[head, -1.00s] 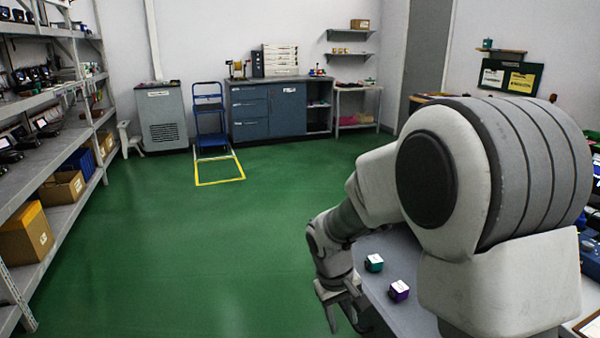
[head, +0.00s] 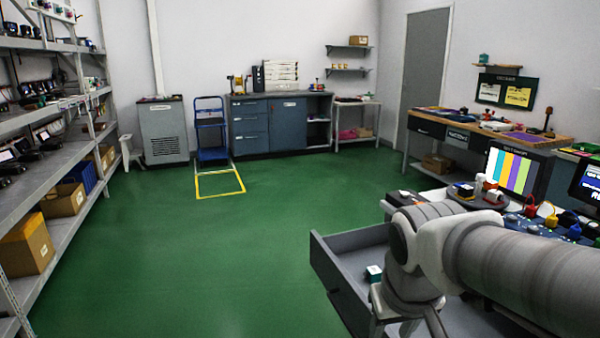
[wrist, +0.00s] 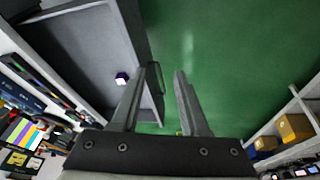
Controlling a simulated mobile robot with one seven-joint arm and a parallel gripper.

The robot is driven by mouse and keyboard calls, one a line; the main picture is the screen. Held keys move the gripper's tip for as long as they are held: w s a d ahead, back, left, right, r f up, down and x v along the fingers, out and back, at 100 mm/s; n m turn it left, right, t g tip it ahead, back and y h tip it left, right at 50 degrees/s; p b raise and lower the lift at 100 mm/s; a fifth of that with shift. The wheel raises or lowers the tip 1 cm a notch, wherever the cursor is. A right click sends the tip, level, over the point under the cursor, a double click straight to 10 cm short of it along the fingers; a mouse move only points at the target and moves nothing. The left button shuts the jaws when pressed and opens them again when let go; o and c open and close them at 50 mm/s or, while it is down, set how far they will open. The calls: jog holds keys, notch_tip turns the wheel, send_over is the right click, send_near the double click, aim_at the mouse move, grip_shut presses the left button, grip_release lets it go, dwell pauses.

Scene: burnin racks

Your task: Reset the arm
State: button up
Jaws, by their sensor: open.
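My arm reaches in from the right of the head view, and my gripper (head: 405,326) points down at the bottom edge, partly cut off. In the wrist view my gripper (wrist: 160,73) has its two fingers wide apart with nothing held. An open grey drawer (head: 345,241) lies beside and behind the arm. In the wrist view the drawer's dark handle (wrist: 156,78) appears between the fingers; I cannot tell whether they touch it. A teal cube with a white top (head: 373,273) lies in the drawer.
A bench with a colour-bar screen (head: 510,170) and several knobs and plugs is at the right. Metal shelving (head: 75,160) with boxes lines the left. A blue cabinet (head: 285,125) and a blue cart (head: 210,130) stand at the back. The green floor (head: 220,260) is clear.

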jog(key=s+r+m+t, duration=0.1)
jog(key=s+r+t, duration=0.15)
jog(key=s, duration=0.45)
notch_tip(320, 180, up, 17)
jog(key=p, duration=1.6)
jog(key=shift+d+g+y+p, duration=0.3)
jog(key=shift+g+p, duration=0.05)
jog(key=shift+d+f, duration=0.1)
jog(key=shift+f, duration=0.05)
